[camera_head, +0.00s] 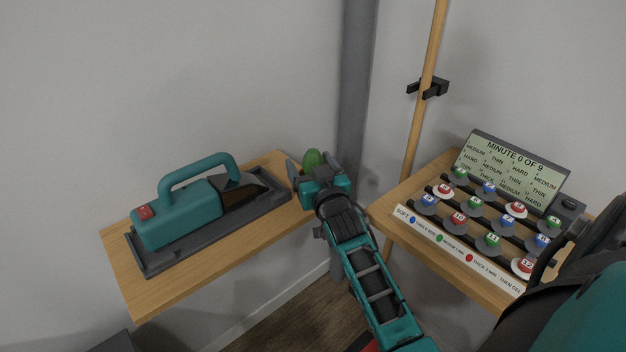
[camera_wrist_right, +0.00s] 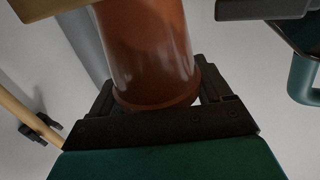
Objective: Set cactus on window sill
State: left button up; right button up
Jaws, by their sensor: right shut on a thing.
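The cactus shows as a green rounded top (camera_head: 312,160) in the head view, at the back right end of the left wooden shelf. My right gripper (camera_head: 318,172) is shut on its pot, and the gripper hides the pot in the head view. In the right wrist view the reddish-brown pot (camera_wrist_right: 148,50) stands between the two dark fingers (camera_wrist_right: 160,108). I cannot tell whether the pot touches the shelf. No window shows, so I cannot tell whether this shelf is the sill. My left gripper is not in view.
A teal hand vacuum (camera_head: 185,215) in a dark tray (camera_head: 150,268) fills much of the left wooden shelf (camera_head: 165,300). On the right, a wooden table (camera_head: 400,195) holds a board of numbered discs and a display (camera_head: 510,165). A wooden pole (camera_head: 425,85) stands between.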

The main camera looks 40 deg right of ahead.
jog(key=shift+r, duration=0.1)
jog(key=c, duration=0.6)
